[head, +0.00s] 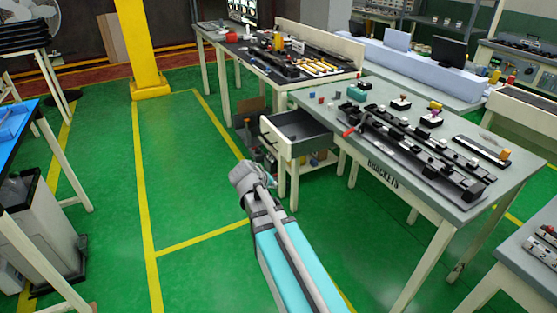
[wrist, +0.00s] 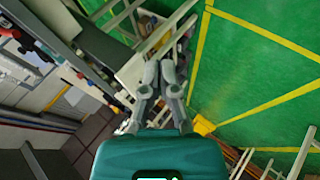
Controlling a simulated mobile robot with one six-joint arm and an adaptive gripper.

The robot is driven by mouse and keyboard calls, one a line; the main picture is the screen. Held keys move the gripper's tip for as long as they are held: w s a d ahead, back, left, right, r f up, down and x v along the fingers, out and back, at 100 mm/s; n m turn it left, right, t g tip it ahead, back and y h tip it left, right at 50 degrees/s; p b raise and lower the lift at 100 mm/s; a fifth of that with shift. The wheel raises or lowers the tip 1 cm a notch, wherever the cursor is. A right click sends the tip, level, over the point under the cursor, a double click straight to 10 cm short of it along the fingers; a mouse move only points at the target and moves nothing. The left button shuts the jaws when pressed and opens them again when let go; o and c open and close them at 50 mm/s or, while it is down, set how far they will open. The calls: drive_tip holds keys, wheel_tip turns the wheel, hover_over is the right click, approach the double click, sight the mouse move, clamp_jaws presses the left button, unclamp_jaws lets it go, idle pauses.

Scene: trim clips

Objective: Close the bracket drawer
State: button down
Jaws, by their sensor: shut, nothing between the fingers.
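The bracket drawer (head: 297,124) is pulled open from the left end of the grey table marked BRACKETS (head: 383,174). Its inside is dark and looks empty; its pale front panel (head: 275,143) faces left. My gripper (head: 268,172) is at the end of my arm, low and just in front of the drawer front in the head view, partly hidden by my wrist. In the wrist view my gripper (wrist: 160,66) has its fingers together and empty. A pale panel (wrist: 131,74), likely the drawer front, lies close beside the fingertips. I cannot tell whether they touch.
Parts and a long black rail (head: 425,155) lie on the table top. A second workbench (head: 262,62) stands behind the drawer. A yellow post (head: 141,50) rises at the back left. Green floor (head: 185,170) left of the drawer is clear.

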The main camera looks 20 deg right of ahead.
drive_tip(key=w+d+f+n+t+h+b, duration=0.1)
drive_tip(key=w+n+t+b, duration=0.3)
drive_tip(key=w+b, duration=0.4)
drive_tip(key=w+d+f+n+t+h+b, duration=0.1)
drive_tip(key=w+f+n+t+h+b, duration=0.2)
drive_tip(key=w+b, duration=0.5)
drive_tip(key=shift+w+d+f+n+t, duration=0.15)
drive_tip(key=shift+w+f+n+t, duration=0.05)
drive_tip(key=shift+n+t, duration=0.6)
drive_tip(key=shift+w+d, duration=0.1)
approach(281, 145)
drive_tip(key=shift+x, duration=3.4)
drive_tip(key=shift+w+f, duration=0.1)
